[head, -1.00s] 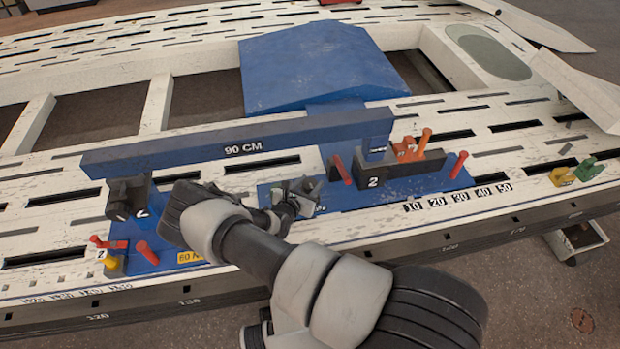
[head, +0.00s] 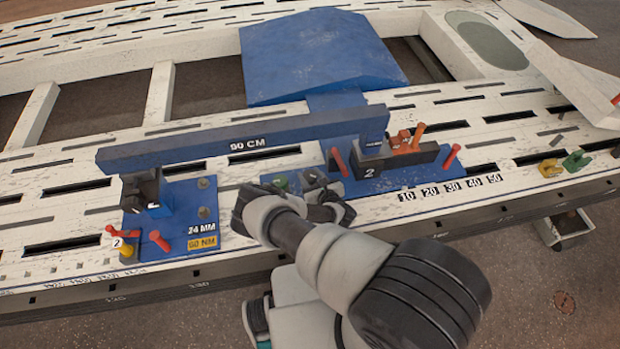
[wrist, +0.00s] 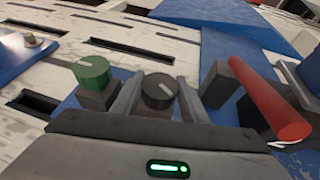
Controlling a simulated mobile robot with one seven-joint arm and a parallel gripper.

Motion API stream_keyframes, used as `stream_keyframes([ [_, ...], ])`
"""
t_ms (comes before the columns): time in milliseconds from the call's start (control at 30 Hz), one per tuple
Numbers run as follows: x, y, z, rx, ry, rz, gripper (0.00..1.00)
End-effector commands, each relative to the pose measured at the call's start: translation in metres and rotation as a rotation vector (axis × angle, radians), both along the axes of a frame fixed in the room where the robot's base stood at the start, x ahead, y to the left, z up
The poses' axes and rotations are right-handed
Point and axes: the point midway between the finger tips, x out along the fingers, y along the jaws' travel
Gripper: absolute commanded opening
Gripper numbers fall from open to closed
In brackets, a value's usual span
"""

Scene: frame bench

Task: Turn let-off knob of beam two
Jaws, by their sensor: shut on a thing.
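The blue beam (head: 200,142) marked "90 CM" spans the bench in the head view. Its right end is at a dark block (head: 405,168) marked "2". A dark grey round knob (wrist: 159,92) with a white pointer line sits between my fingers in the wrist view, on the blue plate. My gripper (wrist: 158,88) is shut on this knob. A green knob (wrist: 92,73) on a grey post stands just left of it, apart from the fingers; it also shows in the head view (head: 281,183). In the head view my gripper (head: 325,192) partly hides the dark knob.
A red-handled lever (wrist: 268,100) rises close to the right of my gripper. Orange levers (head: 418,133) stand on the dark block. A left plate (head: 195,217) carries "24 MM" and "60 NM" labels. Yellow and green clamps (head: 576,160) sit far right. The scale strip is clear.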

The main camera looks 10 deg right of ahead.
Motion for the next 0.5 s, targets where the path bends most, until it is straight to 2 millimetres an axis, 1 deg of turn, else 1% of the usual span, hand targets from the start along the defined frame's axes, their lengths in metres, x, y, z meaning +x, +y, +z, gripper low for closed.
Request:
stream_keyframes([
  [33, 0.0000, -0.0006, -0.0044, -0.002, 0.000, 0.022, 0.18],
  [200, 0.0004, 0.0000, -0.0023, -0.001, 0.000, 0.076, 0.18],
  [500, 0.0008, 0.0007, 0.0006, 0.000, -0.001, 0.105, 0.18],
])
